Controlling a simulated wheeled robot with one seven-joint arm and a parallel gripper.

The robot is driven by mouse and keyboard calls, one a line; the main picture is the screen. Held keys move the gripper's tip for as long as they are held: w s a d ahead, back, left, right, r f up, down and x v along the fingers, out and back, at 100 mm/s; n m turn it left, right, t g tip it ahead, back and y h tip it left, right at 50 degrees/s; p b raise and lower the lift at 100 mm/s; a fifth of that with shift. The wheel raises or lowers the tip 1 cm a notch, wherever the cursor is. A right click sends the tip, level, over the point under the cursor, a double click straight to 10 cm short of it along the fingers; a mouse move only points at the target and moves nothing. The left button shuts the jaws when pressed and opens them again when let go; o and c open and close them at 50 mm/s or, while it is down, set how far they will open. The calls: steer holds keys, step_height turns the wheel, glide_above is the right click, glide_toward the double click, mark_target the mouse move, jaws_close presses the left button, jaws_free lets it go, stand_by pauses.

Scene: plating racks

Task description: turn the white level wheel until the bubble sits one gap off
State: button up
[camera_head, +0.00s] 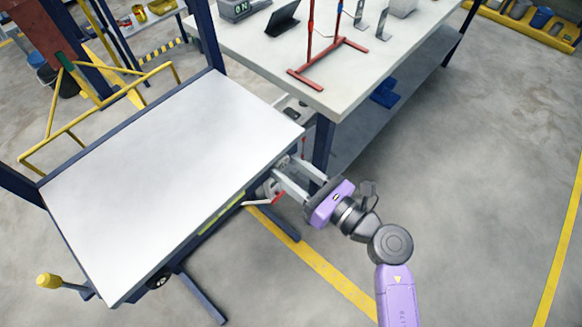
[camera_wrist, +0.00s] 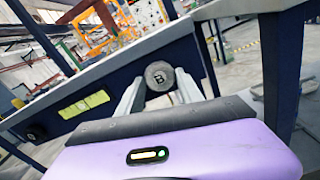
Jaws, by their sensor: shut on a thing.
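In the wrist view a round grey wheel marked B (camera_wrist: 160,76) sits on the dark edge of the table, between the two fingers of my gripper (camera_wrist: 160,88). My gripper is shut on this wheel, with one finger on each side. In the head view my gripper (camera_head: 282,174) reaches the right end of the table's front edge, and its fingers mostly hide the wheel. A yellow-green level (camera_wrist: 84,104) is on the same edge, left of the wheel; it also shows in the head view (camera_head: 221,211). The bubble is too small to place.
A second, dark knob (camera_wrist: 36,133) is farther left on the edge. The white tabletop (camera_head: 165,165) is bare. A workbench (camera_head: 250,45) with a red stand (camera_head: 328,62) is close behind and right of my gripper. Open floor lies at the lower right.

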steer(key=m+p, duration=0.4)
steer(key=p, duration=0.1)
steer(key=shift+r+m, duration=0.25)
steer(key=shift+m, duration=0.15)
steer(key=shift+f+m+p, duration=0.15)
steer(key=shift+m+p, duration=1.65)
steer(key=shift+m, duration=0.4)
steer(key=o, duration=1.4)
